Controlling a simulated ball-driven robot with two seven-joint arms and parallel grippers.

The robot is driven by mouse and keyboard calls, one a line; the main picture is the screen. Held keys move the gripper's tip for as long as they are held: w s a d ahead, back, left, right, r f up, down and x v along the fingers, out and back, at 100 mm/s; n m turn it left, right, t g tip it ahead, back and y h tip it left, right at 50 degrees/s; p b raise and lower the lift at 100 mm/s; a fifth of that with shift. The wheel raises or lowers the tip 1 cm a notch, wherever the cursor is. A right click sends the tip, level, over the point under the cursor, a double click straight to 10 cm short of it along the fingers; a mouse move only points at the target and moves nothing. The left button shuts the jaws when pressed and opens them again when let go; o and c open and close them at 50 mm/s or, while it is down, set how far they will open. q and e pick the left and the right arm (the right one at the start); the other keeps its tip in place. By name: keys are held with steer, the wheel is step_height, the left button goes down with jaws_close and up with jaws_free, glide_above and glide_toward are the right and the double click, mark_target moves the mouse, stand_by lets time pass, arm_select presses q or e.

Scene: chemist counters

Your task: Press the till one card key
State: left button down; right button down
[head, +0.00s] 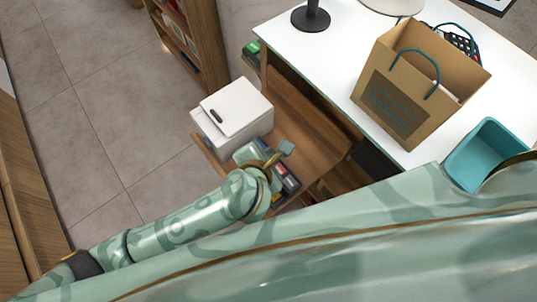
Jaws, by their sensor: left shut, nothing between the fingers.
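A dark device with several coloured keys (289,183), which looks like the till keypad, sits on the lower wooden counter beside the white box. My left arm comes in from the left, and its hand covers part of this device. My left gripper (286,149) is shut and empty, over or just beside the keys. I cannot tell whether it touches a key. Which key is the card key is too small to make out. My right gripper is out of view.
A white box with a dark slot (238,100) stands left of the keys. On the white counter (335,62) are a paper bag with teal handles (405,105), a teal tray (487,155) and a black stand (311,17). Open floor lies at left.

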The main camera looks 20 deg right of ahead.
arm_select(q)
steer(key=shift+f, duration=0.55)
stand_by(0.5)
stand_by(0.4)
steer(key=shift+r+p, duration=0.5)
steer(key=shift+r, duration=0.3)
step_height(320, 180, up, 5)
steer(key=p, duration=0.4)
steer(key=shift+r+p, duration=0.1)
steer(key=shift+p, duration=0.2)
stand_by(0.4)
